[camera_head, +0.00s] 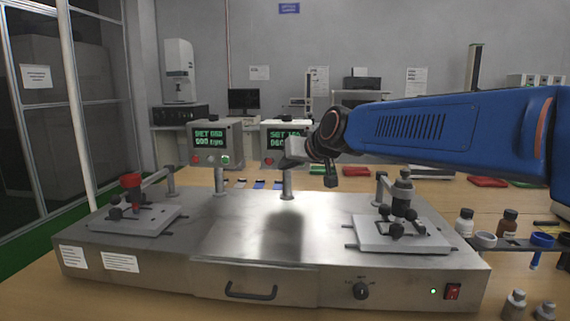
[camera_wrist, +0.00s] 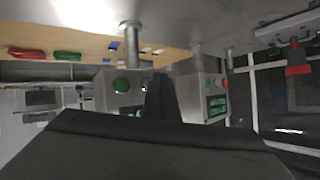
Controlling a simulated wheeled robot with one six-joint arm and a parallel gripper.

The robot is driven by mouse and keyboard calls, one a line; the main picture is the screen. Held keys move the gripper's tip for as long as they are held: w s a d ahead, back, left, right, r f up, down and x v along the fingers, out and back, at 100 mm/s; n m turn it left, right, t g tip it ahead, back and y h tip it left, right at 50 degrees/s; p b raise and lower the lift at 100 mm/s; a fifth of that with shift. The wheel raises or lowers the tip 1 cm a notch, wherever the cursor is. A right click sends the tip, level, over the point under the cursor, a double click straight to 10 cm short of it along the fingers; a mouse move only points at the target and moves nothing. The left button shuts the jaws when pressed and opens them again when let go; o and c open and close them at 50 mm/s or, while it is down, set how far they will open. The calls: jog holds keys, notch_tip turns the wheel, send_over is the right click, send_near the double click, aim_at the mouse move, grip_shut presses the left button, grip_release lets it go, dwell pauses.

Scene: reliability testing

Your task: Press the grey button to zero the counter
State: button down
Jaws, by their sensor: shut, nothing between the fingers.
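Two counters with green-lit screens stand behind the test bench: the left counter (camera_head: 217,143) and the right counter (camera_head: 274,133). The left one has a red button (camera_head: 195,160), a pale grey button (camera_head: 210,158) and a green button (camera_head: 225,160). My gripper (camera_head: 287,157) is shut and empty in front of the right counter, hiding part of its front. The wrist view is upside down. There my gripper (camera_wrist: 158,82) covers one side of the right counter, and its green button (camera_wrist: 120,85) and grey button (camera_wrist: 145,85) show beside the fingers. Contact cannot be told.
The metal bench (camera_head: 250,235) has upright posts, one (camera_head: 287,185) just below my gripper. A left fixture (camera_head: 135,215) with a red knob and a right fixture (camera_head: 402,230) stand on it. Bottles and a rack (camera_head: 515,243) are at the right.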

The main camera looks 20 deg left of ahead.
jog(key=shift+w, duration=0.15)
jog(key=shift+w+a, duration=0.1)
jog(key=shift+w, duration=0.1)
jog(key=shift+w+a, duration=0.1)
jog(key=shift+w, duration=0.25)
dwell(0.7)
jog(key=shift+s, duration=0.1)
dwell(0.3)
jog(key=shift+s+d, duration=0.2)
jog(key=shift+s, duration=0.45)
jog(key=shift+s+d, duration=0.2)
jog(key=shift+s, duration=0.6)
jog(key=shift+s+d, duration=0.15)
jog(key=shift+s, duration=0.7)
jog(key=shift+s+d, duration=0.2)
jog(key=shift+s, duration=0.6)
